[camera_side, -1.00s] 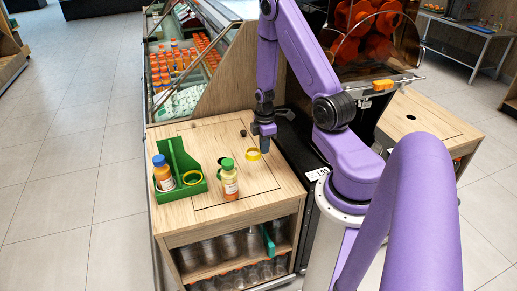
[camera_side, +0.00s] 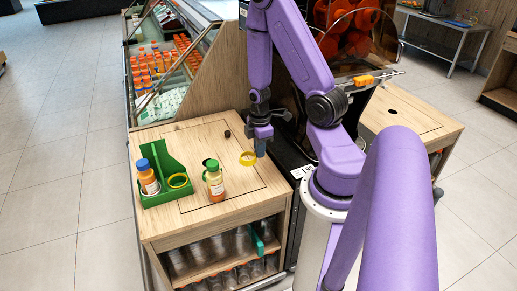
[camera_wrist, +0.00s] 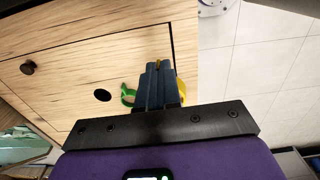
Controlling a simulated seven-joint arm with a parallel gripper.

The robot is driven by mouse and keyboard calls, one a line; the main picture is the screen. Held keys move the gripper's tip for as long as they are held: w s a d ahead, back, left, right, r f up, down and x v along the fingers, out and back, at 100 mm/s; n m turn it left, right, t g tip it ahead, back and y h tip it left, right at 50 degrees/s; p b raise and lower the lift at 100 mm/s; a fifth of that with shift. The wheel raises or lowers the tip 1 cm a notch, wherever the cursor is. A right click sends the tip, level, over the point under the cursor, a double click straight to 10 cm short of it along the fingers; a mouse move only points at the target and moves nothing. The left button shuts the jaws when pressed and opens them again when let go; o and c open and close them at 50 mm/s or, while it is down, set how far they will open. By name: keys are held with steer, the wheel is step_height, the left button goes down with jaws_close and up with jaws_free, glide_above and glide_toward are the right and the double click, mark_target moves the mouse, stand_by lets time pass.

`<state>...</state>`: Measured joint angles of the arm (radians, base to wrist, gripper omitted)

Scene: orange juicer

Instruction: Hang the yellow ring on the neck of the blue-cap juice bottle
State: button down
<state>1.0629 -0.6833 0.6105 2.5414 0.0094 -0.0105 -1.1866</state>
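The blue-cap juice bottle (camera_side: 148,180) stands upright in the left part of a green carrier (camera_side: 176,159) on the wooden counter. A yellow ring (camera_side: 246,159) is at my gripper (camera_side: 260,153), to the right of the green-cap bottle (camera_side: 214,184). In the wrist view, my fingers (camera_wrist: 158,82) are close together with a bit of yellow between their tips. The yellow ring (camera_wrist: 182,88) shows beside them on the right, partly hidden. My gripper looks shut on this ring.
The green-cap bottle stands on the counter (camera_side: 225,208) between the carrier and my gripper. A small dark knob (camera_side: 227,134) is farther back. The wrist view shows a dark hole (camera_wrist: 102,95) in the counter. A display of orange-capped bottles (camera_side: 150,65) is behind.

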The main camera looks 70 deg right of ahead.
step_height(320, 180, up, 14)
steer(key=w+a+m, duration=0.6)
steer(key=w+a, duration=0.5)
steer(key=w, duration=0.3)
steer(key=w+a+m, duration=0.6)
steer(key=w+a, duration=0.4)
steer(key=w, duration=0.4)
step_height(320, 180, down, 10)
steer(key=shift+s+f, duration=0.1)
steer(key=shift+f, duration=0.9)
stand_by(1.9)
